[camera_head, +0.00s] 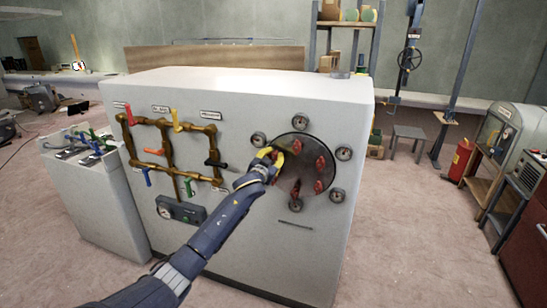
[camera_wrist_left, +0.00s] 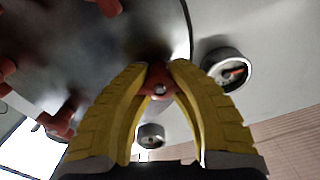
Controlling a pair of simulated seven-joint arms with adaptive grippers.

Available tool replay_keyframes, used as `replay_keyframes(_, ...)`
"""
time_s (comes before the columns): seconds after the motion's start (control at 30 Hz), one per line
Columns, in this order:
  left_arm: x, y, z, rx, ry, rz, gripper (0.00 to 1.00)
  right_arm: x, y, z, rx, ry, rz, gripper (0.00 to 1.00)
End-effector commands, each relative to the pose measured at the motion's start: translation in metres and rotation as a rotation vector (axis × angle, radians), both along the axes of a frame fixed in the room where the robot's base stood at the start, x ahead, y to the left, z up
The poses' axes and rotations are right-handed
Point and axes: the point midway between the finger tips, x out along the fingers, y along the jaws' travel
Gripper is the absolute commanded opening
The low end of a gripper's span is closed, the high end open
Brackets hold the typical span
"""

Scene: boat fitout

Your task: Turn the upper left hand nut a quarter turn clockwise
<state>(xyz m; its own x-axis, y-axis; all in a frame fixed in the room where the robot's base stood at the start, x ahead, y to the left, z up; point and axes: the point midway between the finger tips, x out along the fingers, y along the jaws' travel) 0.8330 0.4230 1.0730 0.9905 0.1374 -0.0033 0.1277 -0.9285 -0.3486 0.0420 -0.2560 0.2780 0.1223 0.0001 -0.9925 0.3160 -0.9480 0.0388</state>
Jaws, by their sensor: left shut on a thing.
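A round dark steel plate (camera_head: 305,168) with several red nuts is on the front of a large white cabinet. My left gripper (camera_head: 270,154) is at the plate's upper left edge, its yellow fingers over the upper left nut and largely hiding it in the head view. In the left wrist view my left gripper (camera_wrist_left: 163,72) has its two curved yellow fingers on either side of a red nut (camera_wrist_left: 160,84) with a pale centre, shut on it. Other red nuts show on the plate, one at the upper right (camera_head: 297,146) and one at the right (camera_head: 320,162). My right gripper is not in view.
Several small round gauges surround the plate, including one above (camera_head: 300,122) and one at the right (camera_head: 344,153). Brass pipework (camera_head: 155,152) with coloured levers is mounted to the left on the cabinet (camera_head: 250,250). A dark gauge box (camera_head: 181,211) sits below it.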

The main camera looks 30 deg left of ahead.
Motion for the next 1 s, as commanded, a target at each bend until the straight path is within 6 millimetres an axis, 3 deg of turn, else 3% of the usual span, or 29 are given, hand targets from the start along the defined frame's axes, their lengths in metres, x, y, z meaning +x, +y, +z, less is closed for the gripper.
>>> replay_keyframes(0.03, 0.0004, -0.0003, 0.0073, 0.046, -0.006, -0.002, 0.0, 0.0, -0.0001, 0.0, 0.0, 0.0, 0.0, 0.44)
replay_keyframes(1.0, 0.0011, -0.0047, 0.0061, 0.925, 0.112, -0.003, 0.0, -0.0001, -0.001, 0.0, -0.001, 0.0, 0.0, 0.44)
